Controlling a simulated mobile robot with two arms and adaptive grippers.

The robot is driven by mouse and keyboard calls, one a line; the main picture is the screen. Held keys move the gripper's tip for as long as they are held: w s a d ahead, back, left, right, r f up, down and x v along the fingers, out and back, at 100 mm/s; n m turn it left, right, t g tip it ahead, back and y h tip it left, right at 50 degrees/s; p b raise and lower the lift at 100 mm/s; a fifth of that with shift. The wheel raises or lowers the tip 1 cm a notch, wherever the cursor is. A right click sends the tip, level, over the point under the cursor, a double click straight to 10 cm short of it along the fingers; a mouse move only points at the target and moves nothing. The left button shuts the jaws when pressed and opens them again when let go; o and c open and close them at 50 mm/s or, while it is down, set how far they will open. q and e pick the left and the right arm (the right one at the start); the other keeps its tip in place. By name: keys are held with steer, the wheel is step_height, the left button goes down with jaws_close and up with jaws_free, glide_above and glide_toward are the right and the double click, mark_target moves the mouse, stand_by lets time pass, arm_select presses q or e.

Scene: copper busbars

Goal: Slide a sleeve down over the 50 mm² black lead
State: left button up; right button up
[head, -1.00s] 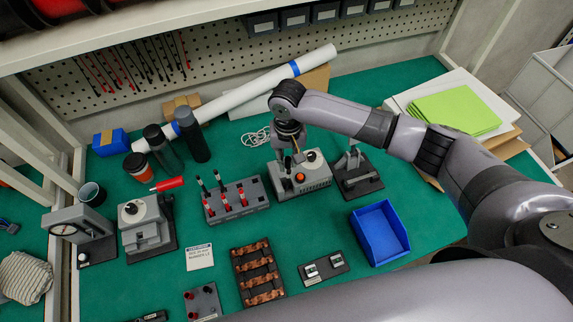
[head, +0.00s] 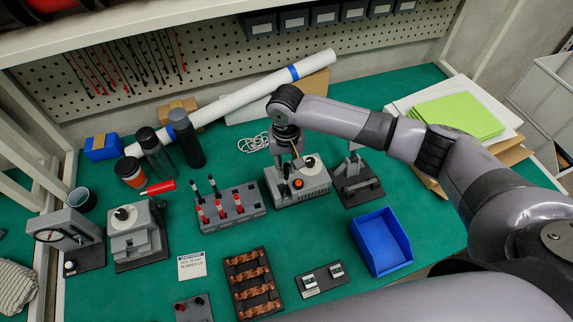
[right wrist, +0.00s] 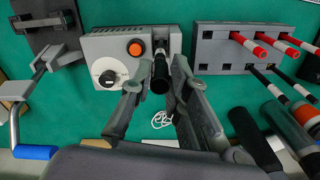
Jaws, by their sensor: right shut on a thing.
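My right gripper (head: 289,168) is over the left end of a grey box with an orange button (head: 299,183). In the right wrist view its fingers (right wrist: 158,84) are closed in on a slim black upright lead (right wrist: 160,76), at the end of the box. A grey rack (head: 247,214) left of the box holds several red and black upright leads with white bands (head: 212,186). These also show in the right wrist view, right of the gripper. I cannot make out a separate sleeve. My left gripper is not in view.
A blue tray (head: 381,241) and a black-based stand (head: 358,185) are to the right of the box. A grey press (head: 135,233) stands at the left. A board with copper busbars (head: 252,283) lies in front. Dark bottles (head: 187,140) stand behind the rack.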

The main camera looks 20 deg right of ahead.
steer(key=shift+f, duration=0.15)
steer(key=shift+f, duration=0.3)
stand_by(0.5)
steer(key=shift+p, duration=0.35)
steer(key=shift+r+p, duration=0.1)
steer(key=shift+p, duration=0.35)
stand_by(0.4)
steer(key=shift+p, duration=0.5)
steer(key=shift+f, duration=0.2)
steer(key=shift+f, duration=0.35)
steer(key=shift+f, duration=0.35)
